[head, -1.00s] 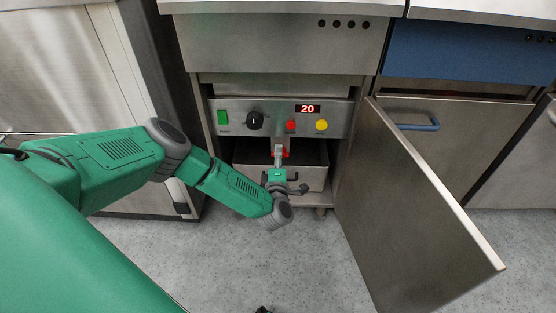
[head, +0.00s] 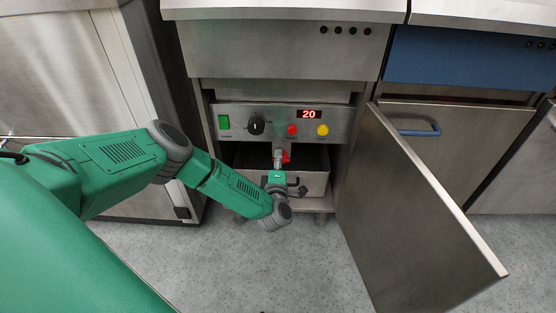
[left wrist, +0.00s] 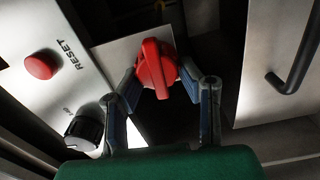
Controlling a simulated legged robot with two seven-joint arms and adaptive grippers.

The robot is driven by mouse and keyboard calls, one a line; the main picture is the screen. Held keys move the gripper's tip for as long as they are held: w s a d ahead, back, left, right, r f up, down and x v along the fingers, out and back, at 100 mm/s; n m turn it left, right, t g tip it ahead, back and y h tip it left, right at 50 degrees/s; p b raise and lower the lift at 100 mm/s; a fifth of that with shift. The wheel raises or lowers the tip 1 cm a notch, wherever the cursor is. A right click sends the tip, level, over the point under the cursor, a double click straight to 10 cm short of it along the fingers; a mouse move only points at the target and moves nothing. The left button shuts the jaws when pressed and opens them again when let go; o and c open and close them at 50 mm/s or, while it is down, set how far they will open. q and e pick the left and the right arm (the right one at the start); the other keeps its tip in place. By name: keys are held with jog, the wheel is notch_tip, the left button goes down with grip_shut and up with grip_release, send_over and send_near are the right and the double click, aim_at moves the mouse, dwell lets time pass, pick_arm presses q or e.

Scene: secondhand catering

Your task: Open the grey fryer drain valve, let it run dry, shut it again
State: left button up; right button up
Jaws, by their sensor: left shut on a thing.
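The grey fryer (head: 285,52) stands in the middle of the head view, its cabinet door (head: 425,205) swung open to the right. The red drain valve handle (head: 286,157) shows under the control panel, partly hidden by my left gripper (head: 279,160). In the left wrist view the red handle (left wrist: 157,68) sits between the two fingers of my left gripper (left wrist: 165,78), which is shut on it. A steel drain pan (head: 316,180) with a dark handle stands below the valve. I see no liquid flowing. My right gripper is not in view.
The control panel (head: 230,108) carries a green switch, a black knob, a red reset button (left wrist: 40,66), a yellow light and a display reading 20. A blue-fronted unit (head: 470,58) stands to the right, a steel cabinet (head: 50,60) to the left. The floor in front is clear.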

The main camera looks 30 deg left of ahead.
pick_arm(q)
jog(key=shift+d+m+p, duration=0.2)
jog(key=shift+m+p, duration=0.35)
jog(key=shift+m, duration=2.25)
jog(key=shift+d+m+p, duration=0.25)
jog(key=shift+m+p, duration=0.35)
jog(key=shift+m, duration=2.2)
jog(key=shift+d+m+p, duration=0.2)
jog(key=shift+m+p, duration=0.35)
jog(key=shift+m, duration=2.25)
jog(key=o, duration=1.1)
jog(key=shift+o, duration=0.2)
jog(key=shift+w+r, duration=0.1)
jog(key=shift+r, duration=0.1)
jog(key=v, duration=1.2)
jog(key=shift+a, duration=0.15)
